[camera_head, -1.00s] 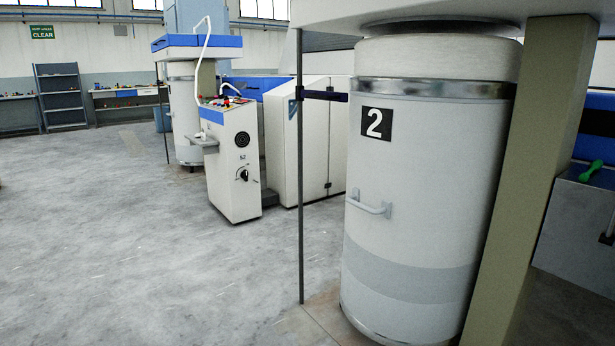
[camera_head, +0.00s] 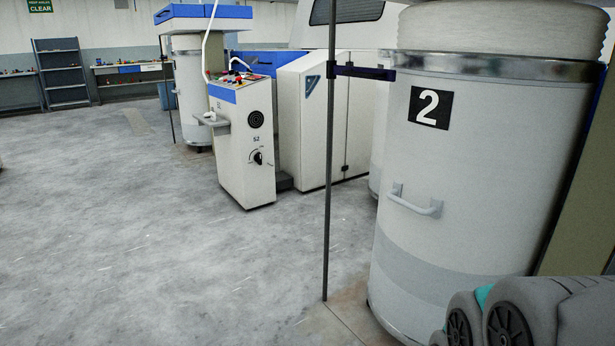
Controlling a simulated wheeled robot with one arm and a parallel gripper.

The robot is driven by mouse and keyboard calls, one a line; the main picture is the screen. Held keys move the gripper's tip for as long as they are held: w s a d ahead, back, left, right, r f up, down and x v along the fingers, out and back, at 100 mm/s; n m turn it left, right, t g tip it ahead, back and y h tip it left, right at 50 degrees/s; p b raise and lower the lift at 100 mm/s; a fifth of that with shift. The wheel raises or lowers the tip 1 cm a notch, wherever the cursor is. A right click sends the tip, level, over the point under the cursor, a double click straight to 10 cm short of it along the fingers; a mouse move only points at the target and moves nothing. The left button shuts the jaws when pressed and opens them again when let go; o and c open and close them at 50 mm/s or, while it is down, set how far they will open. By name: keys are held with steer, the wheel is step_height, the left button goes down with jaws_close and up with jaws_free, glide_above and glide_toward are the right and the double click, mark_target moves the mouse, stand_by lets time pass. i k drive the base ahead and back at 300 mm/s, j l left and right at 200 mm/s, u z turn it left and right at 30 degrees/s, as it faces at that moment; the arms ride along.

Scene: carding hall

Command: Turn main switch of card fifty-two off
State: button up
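A white and blue control cabinet (camera_head: 245,150) marked 52 stands on the floor left of centre, some distance ahead. Its front carries a round black rotary switch (camera_head: 258,157) with small markings around it, below a round dark grille. The knob looks close to upright, but it is too small to read its setting. Coloured buttons sit on the sloped top. Part of my arm shows at the bottom right. My gripper is not in view.
A large white can (camera_head: 405,260) marked 2 stands close on the right, with a thin dark post (camera_head: 329,200) beside it. Open concrete floor (camera_head: 110,230) lies to the left and ahead. Shelves (camera_head: 60,75) and a bench stand at the back left.

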mark_target(258, 158)
steer(key=i+j+u, duration=0.3)
steer(key=i, duration=0.2)
steer(key=i+j+u, duration=0.15)
steer(key=i+u, duration=0.2)
steer(key=i, duration=0.15)
steer(key=i+u, duration=0.3)
steer(key=i, duration=0.25)
steer(key=i+j+z, duration=0.2)
steer(key=i, duration=0.35)
steer(key=i+z, duration=0.25)
steer(key=i, duration=0.35)
steer(key=i+j+z, duration=0.2)
steer(key=i+j, duration=0.15)
steer(key=i, duration=0.2)
steer(key=i+j+z, duration=0.2)
steer(key=i+j, duration=0.15)
steer(key=i, duration=0.15)
